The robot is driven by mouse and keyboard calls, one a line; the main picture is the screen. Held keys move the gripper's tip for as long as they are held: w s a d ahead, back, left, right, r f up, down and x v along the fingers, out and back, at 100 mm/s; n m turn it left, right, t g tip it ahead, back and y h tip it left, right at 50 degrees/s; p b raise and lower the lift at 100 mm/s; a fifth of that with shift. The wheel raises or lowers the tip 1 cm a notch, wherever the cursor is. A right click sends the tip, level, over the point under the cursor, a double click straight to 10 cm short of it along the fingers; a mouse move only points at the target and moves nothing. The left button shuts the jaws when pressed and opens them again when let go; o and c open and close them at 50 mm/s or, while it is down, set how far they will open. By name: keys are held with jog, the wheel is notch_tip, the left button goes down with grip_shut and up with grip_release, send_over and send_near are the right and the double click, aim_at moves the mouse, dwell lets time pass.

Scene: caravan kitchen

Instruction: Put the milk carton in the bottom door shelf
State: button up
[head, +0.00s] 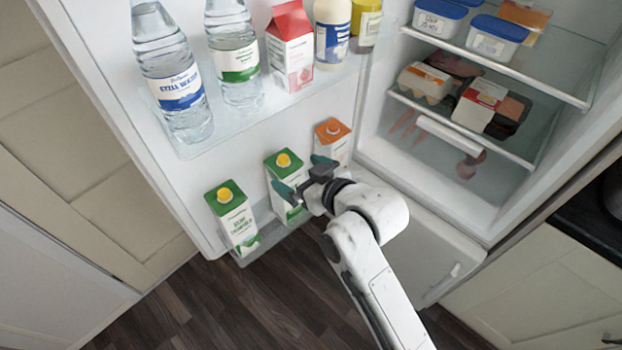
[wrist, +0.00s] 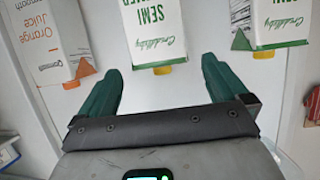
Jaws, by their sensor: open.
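A white and green milk carton (head: 287,183) with a yellow cap stands upright in the bottom door shelf (head: 268,240), the middle one of three cartons there. My gripper (head: 296,172) is open in front of this carton, and its arm side hides part of it. In the wrist view, the green fingers of my gripper (wrist: 160,66) are spread apart, with the semi-skimmed milk carton (wrist: 153,30) and its yellow cap between and beyond their tips. Nothing is held. I cannot tell whether a finger touches the carton.
A second green milk carton (head: 233,222) stands to the left and an orange juice carton (head: 333,145) to the right. The upper door shelf (head: 190,147) holds water bottles, a red carton and jars. The fridge interior (head: 440,185) is open at right.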

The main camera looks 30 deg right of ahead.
jog(key=shift+v, duration=1.85)
jog(key=shift+s, duration=0.1)
jog(key=s+d+f+m+g+h, duration=0.1)
jog(key=s+f+g, duration=0.3)
jog(key=s, duration=0.5)
jog(key=s+d+f+m+g+h, duration=0.1)
jog(key=s+d+f+g, duration=0.2)
jog(key=s+f, duration=0.3)
jog(key=s+d+f+m+g+h, duration=0.1)
jog(key=s+d+f+g, duration=0.2)
jog(key=s, duration=0.9)
notch_tip(320, 180, down, 3)
jog(key=shift+r+g, duration=0.2)
jog(key=shift+g, duration=0.9)
jog(key=shift+c, duration=0.4)
